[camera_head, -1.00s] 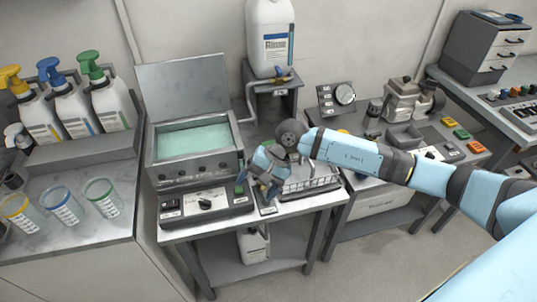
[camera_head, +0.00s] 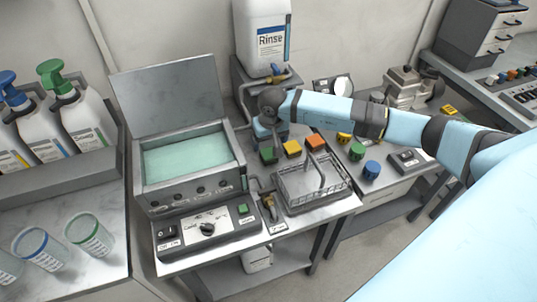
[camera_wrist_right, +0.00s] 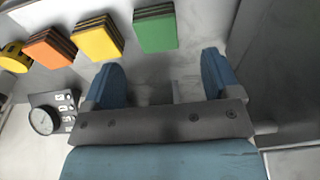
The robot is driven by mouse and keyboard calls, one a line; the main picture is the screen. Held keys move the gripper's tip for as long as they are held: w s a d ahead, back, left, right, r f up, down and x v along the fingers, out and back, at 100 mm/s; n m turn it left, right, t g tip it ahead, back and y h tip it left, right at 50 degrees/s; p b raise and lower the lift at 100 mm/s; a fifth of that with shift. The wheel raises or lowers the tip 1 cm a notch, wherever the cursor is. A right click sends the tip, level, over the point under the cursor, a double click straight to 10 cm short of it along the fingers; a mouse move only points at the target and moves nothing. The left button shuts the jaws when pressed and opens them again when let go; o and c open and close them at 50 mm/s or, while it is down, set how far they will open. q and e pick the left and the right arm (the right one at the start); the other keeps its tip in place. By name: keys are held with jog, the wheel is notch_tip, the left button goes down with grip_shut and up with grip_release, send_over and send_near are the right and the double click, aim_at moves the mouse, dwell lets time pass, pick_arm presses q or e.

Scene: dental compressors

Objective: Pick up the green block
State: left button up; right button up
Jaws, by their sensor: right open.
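The green block (camera_head: 269,155) sits on the bench behind the wire basket, at the left end of a row with a yellow block (camera_head: 291,148) and an orange block (camera_head: 314,142). In the right wrist view the green block (camera_wrist_right: 156,30) lies just beyond the open fingers, roughly centred between them. My right gripper (camera_head: 267,139) is right behind the green block in the head view, its fingers partly hidden by the wrist. It also shows in the wrist view (camera_wrist_right: 160,72), open and empty, apart from the block. My left gripper is out of view.
A wire basket (camera_head: 312,184) with a tall handle stands in front of the blocks. An open bath (camera_head: 188,152) is to the left, and a Rinse jug (camera_head: 262,38) stands behind. Green (camera_head: 357,151) and blue (camera_head: 371,170) round pieces are on the right bench.

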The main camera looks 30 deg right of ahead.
aim_at(269, 153)
jog(key=shift+w+f, duration=0.25)
jog(key=shift+f, duration=0.75)
jog(key=shift+w+d+f+p, duration=0.15)
jog(key=shift+f+p, duration=0.1)
jog(key=shift+f, duration=1.1)
jog(key=shift+w+d+f+p, duration=0.15)
jog(key=shift+f+p, duration=0.05)
jog(key=shift+f, duration=1.1)
jog(key=c, duration=1.1)
